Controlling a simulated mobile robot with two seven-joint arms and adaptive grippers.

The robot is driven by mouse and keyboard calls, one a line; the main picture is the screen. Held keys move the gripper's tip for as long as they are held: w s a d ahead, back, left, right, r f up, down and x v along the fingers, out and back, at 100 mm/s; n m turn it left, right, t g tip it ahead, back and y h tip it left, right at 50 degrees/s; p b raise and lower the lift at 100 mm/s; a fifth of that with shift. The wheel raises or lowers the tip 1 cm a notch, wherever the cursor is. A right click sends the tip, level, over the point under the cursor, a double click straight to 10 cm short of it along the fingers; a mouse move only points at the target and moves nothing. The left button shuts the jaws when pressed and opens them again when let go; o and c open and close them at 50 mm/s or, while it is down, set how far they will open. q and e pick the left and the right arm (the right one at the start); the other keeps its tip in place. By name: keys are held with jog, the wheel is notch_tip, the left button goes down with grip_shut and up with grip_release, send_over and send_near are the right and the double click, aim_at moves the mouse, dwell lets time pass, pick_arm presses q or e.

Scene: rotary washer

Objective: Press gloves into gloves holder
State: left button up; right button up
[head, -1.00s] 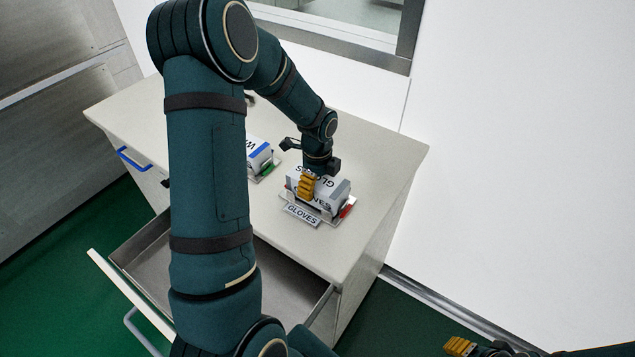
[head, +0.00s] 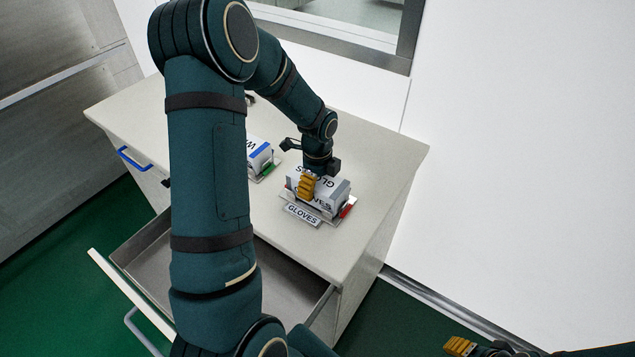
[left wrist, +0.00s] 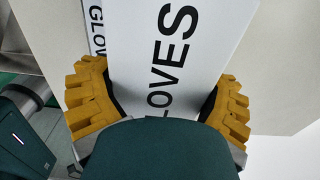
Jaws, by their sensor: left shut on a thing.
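The gloves box (head: 326,195) is white and grey with black GLOVES lettering. It sits at the gloves holder (head: 301,214), a low metal tray with a GLOVES label at its front and a red mark at its right side. My left gripper (head: 307,186) is shut on the box from above. In the left wrist view the box (left wrist: 180,50) lies between the two yellow fingers (left wrist: 160,102). Whether the box is fully seated cannot be seen. My right gripper (head: 459,346) shows only in part at the bottom right, away from the counter.
A second white box with a blue stripe (head: 260,156) stands in a holder with a green mark, left of the gloves box. The counter (head: 385,155) is clear to the right. An open empty drawer (head: 285,285) juts out in front. A wall with a window is behind.

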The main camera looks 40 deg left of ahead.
pick_arm(q)
jog(key=shift+f, duration=0.15)
dwell(0.4)
jog(key=o, duration=1.1)
notch_tip(320, 180, up, 12)
jog(key=shift+r, duration=0.1)
